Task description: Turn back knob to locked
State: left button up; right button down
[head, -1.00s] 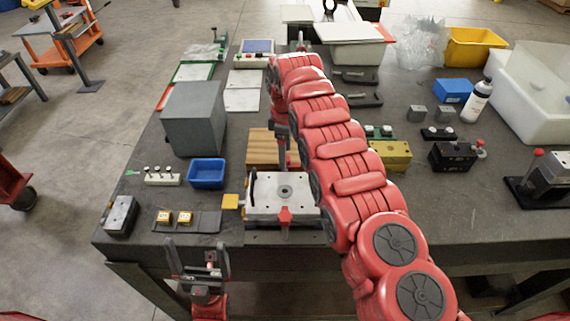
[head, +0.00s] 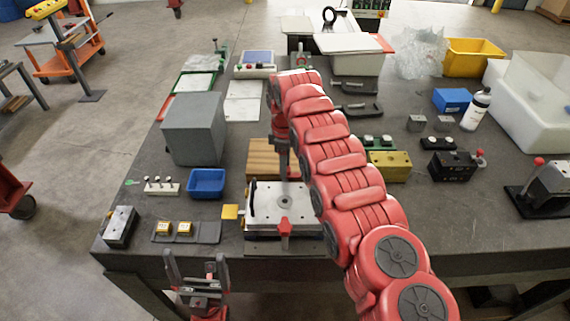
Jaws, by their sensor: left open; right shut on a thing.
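The mould base (head: 267,205) is a light metal plate with a round centre hole, sitting near the table's front edge. A red front knob (head: 285,227) shows at its near side. My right arm reaches over the table and bends down behind the plate. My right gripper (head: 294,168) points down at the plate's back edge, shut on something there. The back knob is hidden by the gripper, so its angle cannot be told. My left gripper (head: 196,258) is open and empty, in front of the table's edge, left of and below the plate.
A yellow block (head: 230,212) sits by the plate's left side. A blue bin (head: 206,183), a grey box (head: 193,128) and a dark tray (head: 207,232) with small yellow parts lie to the left. A wooden block (head: 263,158) lies behind the plate. A yellow block-like fixture (head: 390,166) stands to the right.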

jog(key=m, duration=0.4)
jog(key=shift+s+f+m+b, duration=0.1)
jog(key=shift+f+m+b, duration=0.05)
jog(key=shift+m+b, duration=0.2)
jog(key=m, duration=0.4)
jog(key=shift+m, duration=0.35)
jog(key=m, duration=0.3)
jog(key=shift+m, duration=0.3)
jog(key=m, duration=0.4)
jog(key=shift+m, duration=0.3)
jog(key=shift+c, duration=1.9)
grip_release()
